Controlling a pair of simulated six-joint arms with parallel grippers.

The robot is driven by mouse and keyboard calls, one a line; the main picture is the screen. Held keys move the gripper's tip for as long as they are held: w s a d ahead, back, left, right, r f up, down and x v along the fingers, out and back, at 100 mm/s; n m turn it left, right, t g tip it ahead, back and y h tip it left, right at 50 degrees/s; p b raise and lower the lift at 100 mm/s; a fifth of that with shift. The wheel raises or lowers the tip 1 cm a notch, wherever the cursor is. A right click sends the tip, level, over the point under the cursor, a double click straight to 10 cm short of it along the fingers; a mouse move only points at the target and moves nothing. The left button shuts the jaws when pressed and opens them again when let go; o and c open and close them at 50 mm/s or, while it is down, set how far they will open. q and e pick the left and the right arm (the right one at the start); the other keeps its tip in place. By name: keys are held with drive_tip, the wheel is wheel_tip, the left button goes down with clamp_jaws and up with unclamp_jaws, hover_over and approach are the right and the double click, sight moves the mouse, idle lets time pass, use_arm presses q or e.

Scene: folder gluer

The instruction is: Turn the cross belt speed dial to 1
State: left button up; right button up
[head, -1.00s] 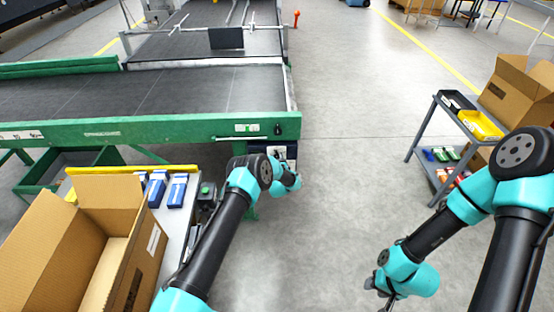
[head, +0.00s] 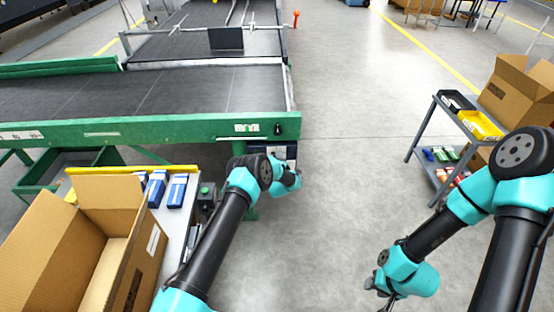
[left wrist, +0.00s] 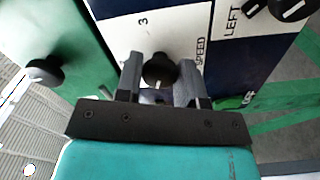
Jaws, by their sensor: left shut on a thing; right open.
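The speed dial, a black knob (left wrist: 160,72) with a light pointer mark, sits on a white panel (left wrist: 117,20) in the left wrist view. The word SPEED is printed to its right and a 3 above it. My left gripper (left wrist: 160,84) is shut on this knob, one finger on each side. In the head view my left arm's wrist hides the dial, and the fingers do not show. My right gripper (head: 380,296) is open and empty at the lower right, above the floor, with its fingertips partly cut off by the frame.
A second black knob (left wrist: 290,8) sits by the label LEFT, and another black knob (left wrist: 44,72) is on the green frame. A cardboard box (head: 88,232) stands at lower left near blue cartons (head: 177,190). A grey cart (head: 437,120) stands right. The middle floor is clear.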

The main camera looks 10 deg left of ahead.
use_arm(q)
drive_tip(key=shift+n, duration=1.1)
drive_tip(key=o, duration=0.9)
drive_tip(key=v, duration=1.7)
drive_tip(key=shift+s+d, duration=0.15)
drive_tip(key=shift+s, duration=0.05)
drive_tip(key=shift+r, duration=0.15)
